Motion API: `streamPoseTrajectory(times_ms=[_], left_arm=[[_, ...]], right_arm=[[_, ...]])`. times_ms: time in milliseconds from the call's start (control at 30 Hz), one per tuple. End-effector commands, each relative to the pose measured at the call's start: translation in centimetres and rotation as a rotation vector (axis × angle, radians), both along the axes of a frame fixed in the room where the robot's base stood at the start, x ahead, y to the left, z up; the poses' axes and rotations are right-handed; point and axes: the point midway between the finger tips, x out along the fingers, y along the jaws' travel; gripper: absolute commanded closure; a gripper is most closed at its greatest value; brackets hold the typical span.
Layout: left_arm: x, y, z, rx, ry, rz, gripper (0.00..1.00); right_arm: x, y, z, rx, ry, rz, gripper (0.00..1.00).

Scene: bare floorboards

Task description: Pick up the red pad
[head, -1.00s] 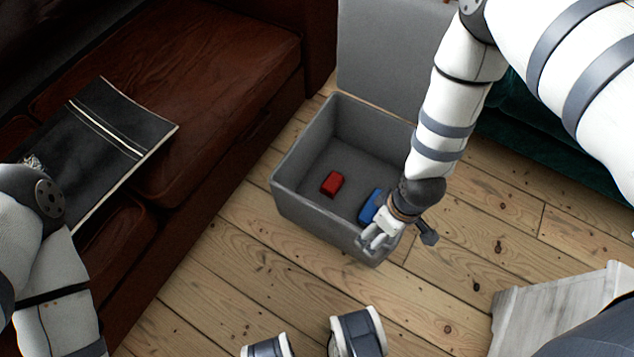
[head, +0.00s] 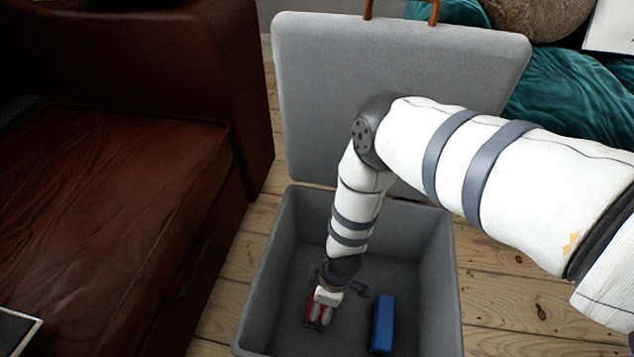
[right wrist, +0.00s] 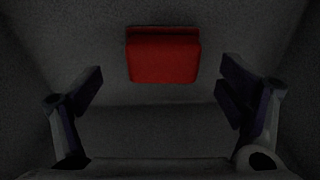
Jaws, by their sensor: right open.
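The red pad (right wrist: 163,58) lies on the floor of the grey box, a small block with rounded edges. In the head view most of the red pad (head: 310,305) is covered by my right gripper (head: 321,312), which is down inside the box over it. In the right wrist view my right gripper (right wrist: 160,90) is open, with one finger to each side and the pad between and a little beyond the fingertips. The fingers do not appear to touch the pad. My left gripper is not in view.
The grey box (head: 262,275) has high walls around the gripper, and its lid (head: 400,75) stands open behind. A blue block (head: 383,322) lies just right of the gripper. A brown leather sofa (head: 110,200) stands at left; floorboards (head: 510,310) are clear at right.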

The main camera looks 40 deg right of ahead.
Motion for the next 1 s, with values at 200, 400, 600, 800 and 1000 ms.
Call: streamPoseTrajectory(times_ms=[200, 400, 600, 800, 1000], left_arm=[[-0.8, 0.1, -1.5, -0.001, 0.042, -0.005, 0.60], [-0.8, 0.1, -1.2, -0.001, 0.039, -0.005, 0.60], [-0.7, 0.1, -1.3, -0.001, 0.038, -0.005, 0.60], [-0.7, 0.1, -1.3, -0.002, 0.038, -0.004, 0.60], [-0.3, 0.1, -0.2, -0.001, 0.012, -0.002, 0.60]], right_arm=[[0.2, 0.8, -3.9, 0.001, 0.004, -0.001, 0.11], [0.3, 0.8, -3.5, 0.000, 0.001, 0.000, 0.20], [0.3, 0.8, -3.6, 0.000, 0.001, 0.000, 0.64], [0.3, 0.8, -3.6, 0.000, 0.001, 0.000, 0.64], [0.5, 0.8, -0.6, 0.000, -0.005, 0.003, 0.64]])
